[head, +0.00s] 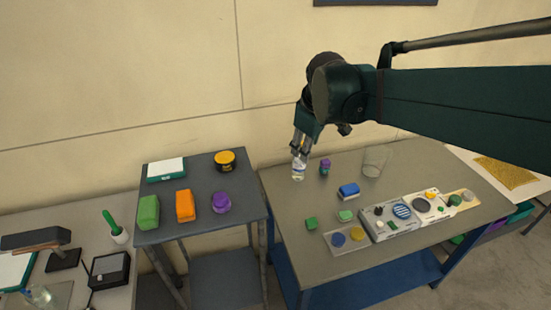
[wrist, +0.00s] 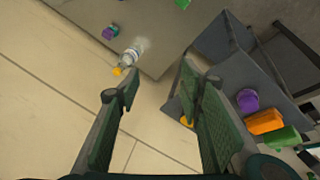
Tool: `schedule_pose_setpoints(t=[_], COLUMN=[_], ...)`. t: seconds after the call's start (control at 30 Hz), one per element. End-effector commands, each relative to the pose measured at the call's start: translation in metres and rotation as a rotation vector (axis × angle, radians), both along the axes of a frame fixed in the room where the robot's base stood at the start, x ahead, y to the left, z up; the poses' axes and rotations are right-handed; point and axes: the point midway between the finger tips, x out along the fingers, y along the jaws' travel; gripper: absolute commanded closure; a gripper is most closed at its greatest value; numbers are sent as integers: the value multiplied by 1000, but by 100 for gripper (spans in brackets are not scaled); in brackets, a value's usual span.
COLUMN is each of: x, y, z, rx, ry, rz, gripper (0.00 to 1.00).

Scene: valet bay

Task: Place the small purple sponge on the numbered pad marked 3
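My gripper (head: 301,146) is raised over the back left of the grey workbench. In the wrist view its two fingers (wrist: 160,82) stand apart with nothing between them. A small purple block (head: 325,162) with a teal part stands at the back of the workbench, just right of my gripper; it also shows in the wrist view (wrist: 108,33). A larger, rounded purple thing (head: 221,202) sits on the dark side table, and shows in the wrist view too (wrist: 247,100). I cannot tell which is the sponge. No pad with a legible 3 shows.
A clear bottle (head: 299,168) stands just below my gripper, left of a clear glass (head: 375,161). The side table (head: 190,231) holds green and orange blocks. A gap separates the tables.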

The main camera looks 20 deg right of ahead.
Motion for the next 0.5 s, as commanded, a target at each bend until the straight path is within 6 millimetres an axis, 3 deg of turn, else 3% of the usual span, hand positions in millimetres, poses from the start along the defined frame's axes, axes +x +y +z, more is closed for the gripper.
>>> schedule_pose_setpoints(t=[0.5], x=[-90], y=[40], z=[-3], rx=[139], ry=[-115], rz=[-219], gripper=[63])
